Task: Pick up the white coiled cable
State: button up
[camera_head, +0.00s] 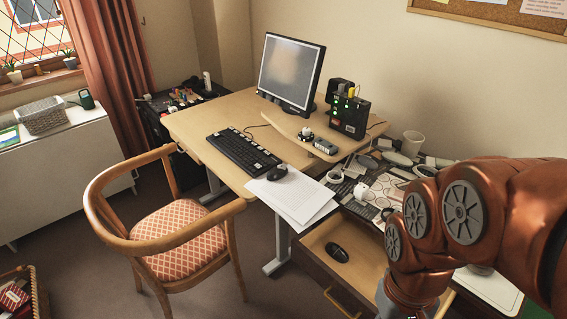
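I cannot surely pick out the white coiled cable. A small white rounded item (306,132) sits on the raised wooden shelf of the desk. All are too small to identify. My copper-coloured arm fills the right side and hides part of that cluttered surface. My gripper is not visible; the arm runs out of the picture at the bottom.
The desk (205,125) holds a monitor (290,72), keyboard (243,151), black mouse (277,172) and papers (291,197). An open drawer (318,240) holds another black mouse (337,252). A wooden chair (180,237) stands in front. A white cup (412,143) stands near the wall.

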aim_at(339, 172)
jog(key=u, duration=0.8)
jog(key=i, duration=0.8)
jog(key=u, duration=0.9)
